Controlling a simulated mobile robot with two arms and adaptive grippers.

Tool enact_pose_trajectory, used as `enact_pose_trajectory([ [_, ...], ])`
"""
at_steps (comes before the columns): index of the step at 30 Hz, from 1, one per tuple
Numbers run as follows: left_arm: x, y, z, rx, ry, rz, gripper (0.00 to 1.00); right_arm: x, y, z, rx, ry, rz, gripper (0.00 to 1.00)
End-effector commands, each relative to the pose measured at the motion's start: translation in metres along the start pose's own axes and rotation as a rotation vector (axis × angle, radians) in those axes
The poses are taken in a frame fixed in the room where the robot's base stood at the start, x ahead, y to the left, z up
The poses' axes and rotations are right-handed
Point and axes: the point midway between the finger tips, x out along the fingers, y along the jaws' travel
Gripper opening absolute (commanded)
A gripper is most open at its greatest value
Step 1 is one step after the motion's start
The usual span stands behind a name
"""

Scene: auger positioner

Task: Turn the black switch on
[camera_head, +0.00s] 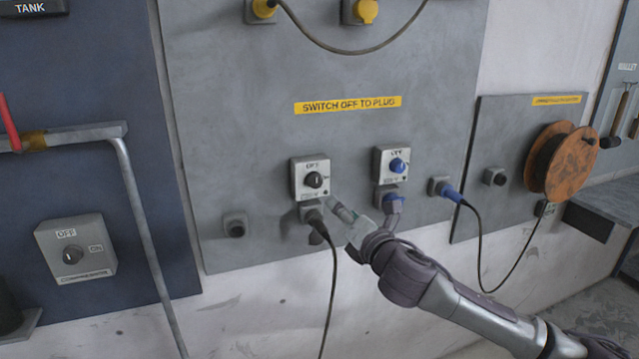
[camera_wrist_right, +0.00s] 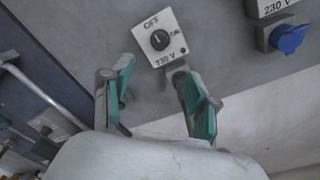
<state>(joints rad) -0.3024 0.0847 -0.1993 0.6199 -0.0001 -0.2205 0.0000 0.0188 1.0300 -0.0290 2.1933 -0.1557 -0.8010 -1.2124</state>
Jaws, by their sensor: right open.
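The black switch (camera_head: 314,180) is a round knob on a light box marked OFF at the top, with a second mark to its right. It also shows in the right wrist view (camera_wrist_right: 160,40), above a 230 V label. Which mark the knob points to is too small to tell. My right gripper (camera_head: 363,208) is open and empty, below and to the right of the switch in the head view. In the right wrist view its two green-padded fingers (camera_wrist_right: 154,78) are spread, with the switch just beyond and above them. My left gripper is not in view.
A blue switch (camera_head: 397,165) sits to the right, close to my gripper. A black plug with a cable (camera_head: 318,222) hangs below the black switch. A blue plug (camera_head: 449,193), a cable reel (camera_head: 565,162) and a grey OFF/ON box (camera_head: 76,249) are farther off.

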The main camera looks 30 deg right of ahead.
Motion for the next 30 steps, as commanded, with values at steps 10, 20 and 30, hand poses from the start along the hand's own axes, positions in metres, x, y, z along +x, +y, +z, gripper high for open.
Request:
enact_pose_trajectory([
  [10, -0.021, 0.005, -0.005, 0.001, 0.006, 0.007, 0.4, 0.058, 0.003, 0.003, 0.008, -0.002, -0.001, 0.59],
  [20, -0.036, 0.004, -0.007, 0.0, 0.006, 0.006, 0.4, 0.117, 0.001, 0.001, 0.007, 0.0, -0.001, 0.59],
  [30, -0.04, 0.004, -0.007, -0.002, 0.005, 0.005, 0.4, 0.134, -0.001, -0.002, 0.005, 0.002, -0.001, 0.59],
])
